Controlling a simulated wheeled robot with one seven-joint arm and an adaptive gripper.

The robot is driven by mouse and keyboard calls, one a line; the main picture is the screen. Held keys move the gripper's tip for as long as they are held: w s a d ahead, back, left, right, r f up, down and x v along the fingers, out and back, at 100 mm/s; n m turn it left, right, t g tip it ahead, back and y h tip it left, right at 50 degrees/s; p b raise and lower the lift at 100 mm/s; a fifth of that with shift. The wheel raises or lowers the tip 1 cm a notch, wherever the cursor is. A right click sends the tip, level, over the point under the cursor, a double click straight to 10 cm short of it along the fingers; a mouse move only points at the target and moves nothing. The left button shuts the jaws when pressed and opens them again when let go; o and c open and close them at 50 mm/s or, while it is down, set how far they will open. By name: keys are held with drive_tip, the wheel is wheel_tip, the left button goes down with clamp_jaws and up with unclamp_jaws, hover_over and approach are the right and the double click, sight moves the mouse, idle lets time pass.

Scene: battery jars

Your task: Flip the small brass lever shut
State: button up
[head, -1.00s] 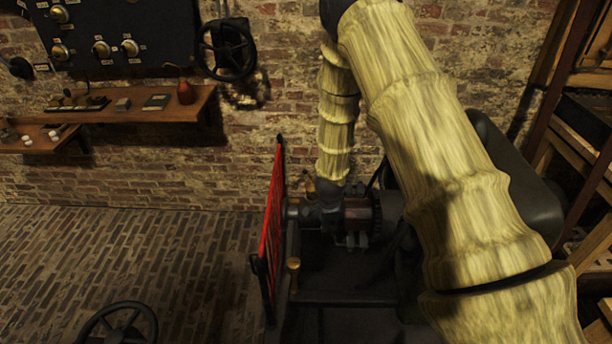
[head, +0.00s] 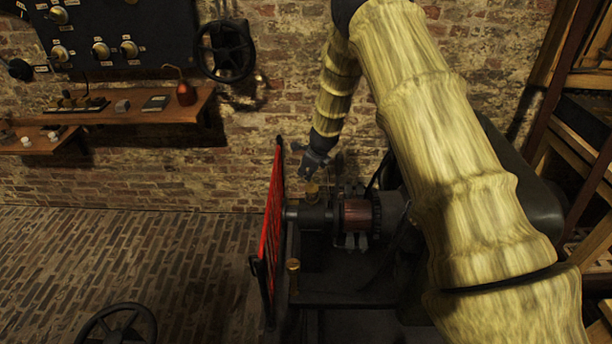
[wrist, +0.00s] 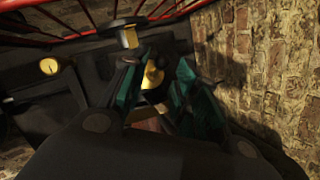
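My gripper (head: 316,160) is above the bearing of a dark machine (head: 318,217), near a small brass fitting (head: 312,188). In the wrist view my gripper (wrist: 158,82) has its two dark teal fingers spread apart. A brass piece (wrist: 152,76) shows between and beyond the fingers; I cannot tell whether they touch it. Another brass-coloured cylinder (wrist: 130,38) stands just beyond the left finger. The small lever itself is too small and dark to make out, and so is its position.
A red guard screen (head: 272,215) stands upright close on the left of the machine. A second brass cup (head: 293,265) is nearer the front. A brick wall (head: 240,150) rises behind, with a wooden shelf (head: 190,106) and a handwheel (head: 225,50). The brick floor at left is mostly clear.

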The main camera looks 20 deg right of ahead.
sight(306, 173)
drive_tip(key=shift+x, duration=2.3)
drive_tip(key=shift+c, duration=0.5)
clamp_jaws()
